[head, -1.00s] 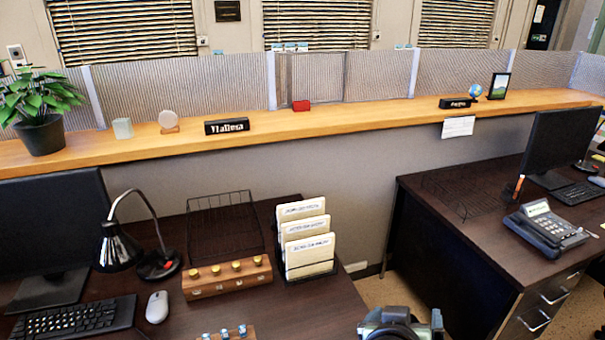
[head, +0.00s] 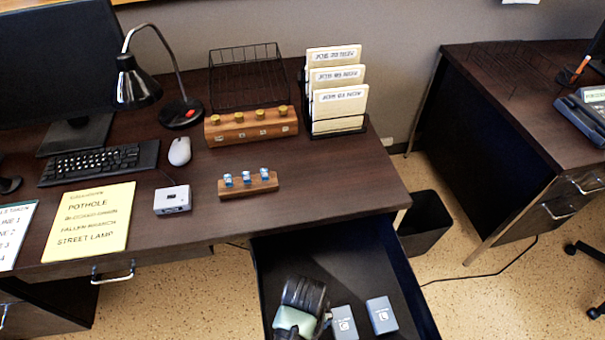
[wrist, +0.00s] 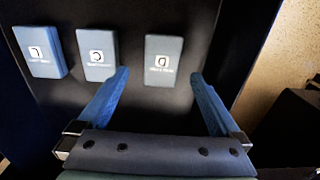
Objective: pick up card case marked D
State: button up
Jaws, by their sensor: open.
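Three blue-grey card cases lie in a row in the open dark drawer (head: 285,255). In the wrist view their marks appear upside down. The rightmost case (wrist: 163,58) has a small mark that looks like an inverted D. The middle case (wrist: 97,53) reads as C and also shows in the head view (head: 344,322). The left case (wrist: 40,51) reads as L and also shows in the head view (head: 381,315). My gripper (wrist: 160,75) is open and empty, its fingers spread either side of the rightmost case, which my gripper hides in the head view.
The desk above the drawer holds a small stand with blue-topped pieces (head: 247,184), a wooden block with brass knobs (head: 250,127), a card rack (head: 338,105) and a grey box (head: 172,200). The drawer walls surround the cases. A dark bin (head: 425,222) stands right of the drawer.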

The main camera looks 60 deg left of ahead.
notch_tip(320, 180, down, 6)
jog(key=shift+s+r+b, duration=0.1)
jog(key=shift+r+b, duration=0.05)
jog(key=shift+b, duration=0.55)
jog(key=shift+c, duration=0.2)
jog(key=c, duration=1.4)
